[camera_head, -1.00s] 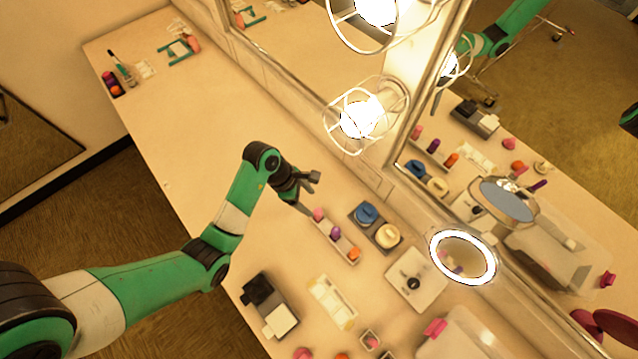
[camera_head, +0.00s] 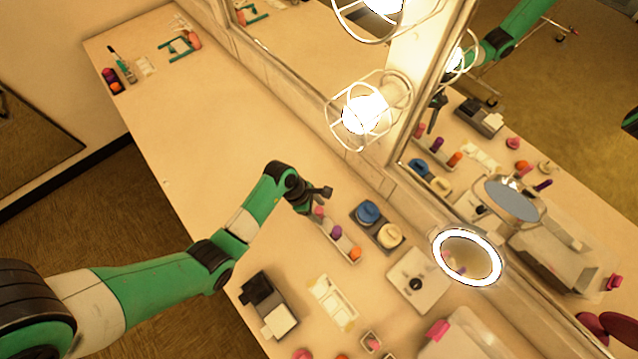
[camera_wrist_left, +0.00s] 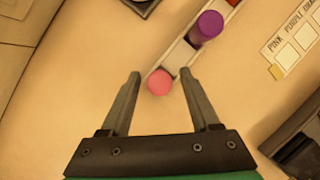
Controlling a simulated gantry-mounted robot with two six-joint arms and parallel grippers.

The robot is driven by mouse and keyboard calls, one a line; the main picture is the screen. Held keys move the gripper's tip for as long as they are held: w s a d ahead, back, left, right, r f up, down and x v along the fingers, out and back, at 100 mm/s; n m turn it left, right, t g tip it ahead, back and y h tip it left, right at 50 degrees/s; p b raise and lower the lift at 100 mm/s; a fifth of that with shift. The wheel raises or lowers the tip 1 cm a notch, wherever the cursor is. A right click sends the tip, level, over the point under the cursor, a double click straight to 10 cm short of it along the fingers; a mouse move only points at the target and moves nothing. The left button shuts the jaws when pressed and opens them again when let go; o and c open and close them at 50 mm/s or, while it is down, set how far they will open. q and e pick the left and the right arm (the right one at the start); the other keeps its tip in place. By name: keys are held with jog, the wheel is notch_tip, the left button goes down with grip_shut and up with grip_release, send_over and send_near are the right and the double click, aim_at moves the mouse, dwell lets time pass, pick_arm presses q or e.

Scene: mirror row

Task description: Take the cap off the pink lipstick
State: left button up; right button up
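The pink lipstick (camera_head: 319,211) stands at the far-left end of a narrow pale holder (camera_head: 325,230), partly hidden by my left gripper in the head view. In the left wrist view its round pink top (camera_wrist_left: 160,83) shows between the fingertips, with a gap on both sides. My left gripper (camera_head: 318,201) is open and empty, over that end of the holder; its fingers also show in the left wrist view (camera_wrist_left: 160,75). The purple lipstick (camera_head: 336,232) and the orange one (camera_head: 355,254) stand further along the holder. My right gripper is not in view.
A dark tray (camera_head: 378,229) with a blue and a cream round item stands close to the holder's right. A labelled card (camera_head: 333,302) lies in front, near a black-and-white box (camera_head: 268,305). The lit round mirror (camera_head: 467,257) stands right. The counter's far left is mostly clear.

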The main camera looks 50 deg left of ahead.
aim_at(318, 211)
pick_arm(q)
grip_shut()
jog(key=shift+r, duration=0.1)
jog(key=r, duration=0.2)
jog(key=r+p, duration=0.1)
jog(key=r, duration=0.1)
jog(key=shift+s+d, duration=0.2)
jog(key=s+d+r+p, duration=0.7)
jog(key=s+r, duration=0.4)
jog(key=r, duration=0.2)
jog(key=shift+s+r+p, duration=0.2)
jog(key=shift+p, duration=0.65)
dwell(0.4)
